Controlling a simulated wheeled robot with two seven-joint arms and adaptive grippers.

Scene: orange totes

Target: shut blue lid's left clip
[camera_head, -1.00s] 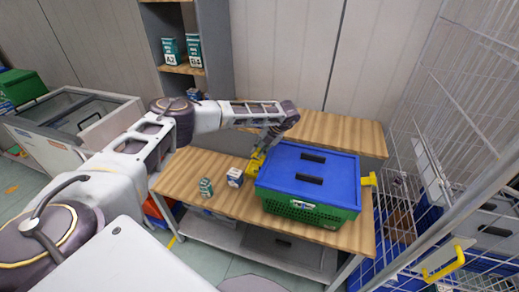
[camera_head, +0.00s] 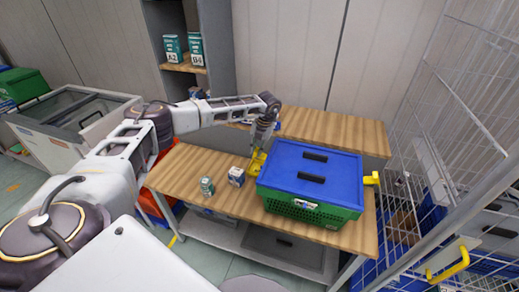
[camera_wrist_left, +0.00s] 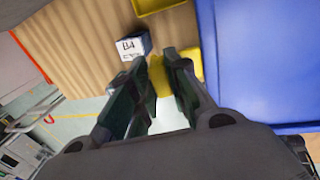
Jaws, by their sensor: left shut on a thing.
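A blue lid (camera_head: 318,167) lies on a green crate (camera_head: 304,209) on the wooden table. A yellow left clip (camera_head: 256,164) sticks out at the lid's left edge. A yellow right clip (camera_head: 371,179) stands out at the opposite edge. My left gripper (camera_head: 261,148) comes down from above at the left clip and is shut on it. In the left wrist view, yellow clip material (camera_wrist_left: 160,76) shows between the fingers of my left gripper (camera_wrist_left: 163,100), beside the lid (camera_wrist_left: 262,60). The fingers partly hide the clip. My right gripper is not in view.
A small white-and-blue B4 box (camera_head: 236,176) and a green-and-white can (camera_head: 206,186) stand left of the crate on the table (camera_head: 190,170). A wire cage (camera_head: 440,150) stands close on the right. A raised wooden shelf (camera_head: 330,128) lies behind.

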